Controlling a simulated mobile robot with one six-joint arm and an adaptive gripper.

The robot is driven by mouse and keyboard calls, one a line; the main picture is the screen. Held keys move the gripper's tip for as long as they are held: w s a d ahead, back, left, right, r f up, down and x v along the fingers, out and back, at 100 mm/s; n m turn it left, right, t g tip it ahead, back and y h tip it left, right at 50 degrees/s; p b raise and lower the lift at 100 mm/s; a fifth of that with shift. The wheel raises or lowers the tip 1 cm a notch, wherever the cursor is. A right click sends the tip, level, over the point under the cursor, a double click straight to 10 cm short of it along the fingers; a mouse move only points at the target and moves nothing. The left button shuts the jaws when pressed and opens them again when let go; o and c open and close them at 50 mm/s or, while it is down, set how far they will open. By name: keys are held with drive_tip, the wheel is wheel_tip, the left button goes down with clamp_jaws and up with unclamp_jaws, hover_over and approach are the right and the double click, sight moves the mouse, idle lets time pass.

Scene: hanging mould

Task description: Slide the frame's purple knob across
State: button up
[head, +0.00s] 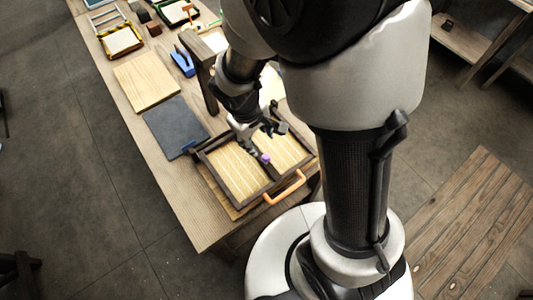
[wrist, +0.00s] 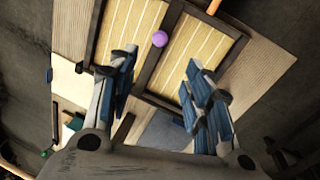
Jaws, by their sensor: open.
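The frame (head: 204,160) is a dark wooden mould with pale slatted panels, lying on the wooden table; its dark middle bar also shows in the wrist view (wrist: 154,68). The purple knob (head: 265,158) sits on this middle bar. In the wrist view the purple knob (wrist: 160,39) is a small round ball, beyond the fingertips and between their lines. My gripper (head: 263,128) is above the frame, near the knob. In the wrist view my gripper (wrist: 158,78) has its blue-padded fingers wide apart with nothing between them. The arm hides part of the frame's far right side.
An orange handle (head: 285,188) is at the frame's near edge. A dark slate board (head: 174,125) and a pale wooden board (head: 146,81) lie farther along the table (head: 203,221). A dark wooden post (head: 200,75) and a blue object (head: 182,64) stand beyond the frame.

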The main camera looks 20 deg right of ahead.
sight(265, 156)
drive_tip(key=b+x, duration=0.6)
drive_tip(key=x, duration=0.9)
drive_tip(key=shift+c, duration=0.2)
clamp_jaws()
drive_tip(key=shift+a, duration=0.1)
